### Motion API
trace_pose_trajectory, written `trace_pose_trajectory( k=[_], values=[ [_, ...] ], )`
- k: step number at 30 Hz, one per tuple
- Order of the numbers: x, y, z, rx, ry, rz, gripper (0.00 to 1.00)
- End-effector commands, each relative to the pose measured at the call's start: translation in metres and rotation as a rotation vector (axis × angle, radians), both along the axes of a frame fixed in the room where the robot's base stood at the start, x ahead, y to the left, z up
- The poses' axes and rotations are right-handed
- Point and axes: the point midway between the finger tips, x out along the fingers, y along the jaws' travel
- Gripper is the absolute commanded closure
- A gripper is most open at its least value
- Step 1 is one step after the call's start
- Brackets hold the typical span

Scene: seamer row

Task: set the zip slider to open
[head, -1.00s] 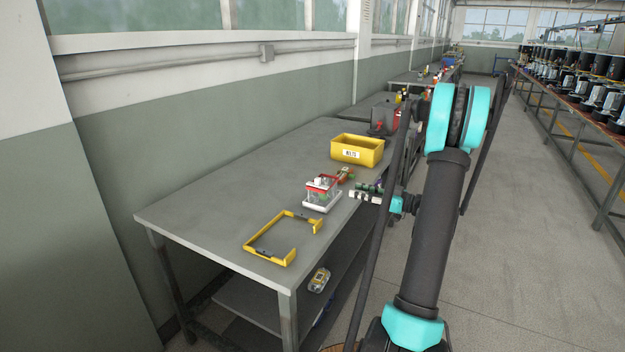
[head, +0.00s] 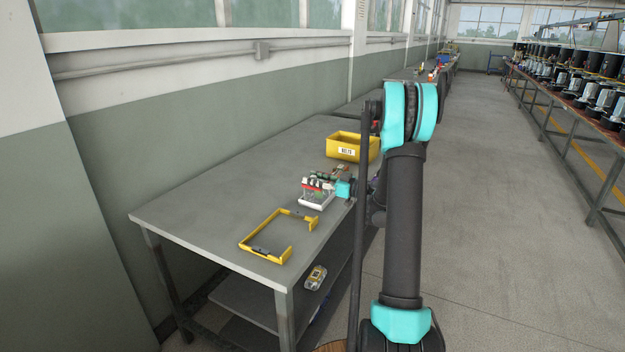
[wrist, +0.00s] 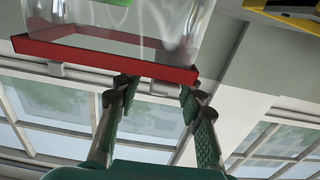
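A clear box-like pouch with a red zip band along its top stands near the table's right edge; in the head view the pouch (head: 314,201) has a white base. In the wrist view the red band (wrist: 100,61) crosses above my gripper (wrist: 157,92). The two fingers are apart, with their tips at the band's lower edge, near its right part. A pale piece shows between the tips; I cannot tell whether it is the zip slider or wall fittings behind. In the head view my gripper (head: 318,183) is at the pouch's top, and hides part of it.
A yellow bin (head: 346,154) labelled BOLTS stands behind the pouch. A yellow open frame (head: 257,251) lies in front of it on the grey table (head: 190,212). Small parts lie just behind the pouch. The table's left side is clear. A wall runs along the left.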

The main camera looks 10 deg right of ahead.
Motion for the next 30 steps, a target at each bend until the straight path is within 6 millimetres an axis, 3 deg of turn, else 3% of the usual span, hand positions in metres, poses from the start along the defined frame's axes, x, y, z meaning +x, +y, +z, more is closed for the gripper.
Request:
trace_pose_trajectory(
  k=[11, 20, 30],
  values=[
    [0.0038, 0.0047, 0.0001, 0.0, 0.0, -0.001, 0.62],
    [0.0036, 0.0046, 0.0001, 0.0, 0.0, -0.001, 0.98],
    [0.0034, 0.0046, 0.0001, 0.0, 0.0, -0.001, 1.0]
  ],
)
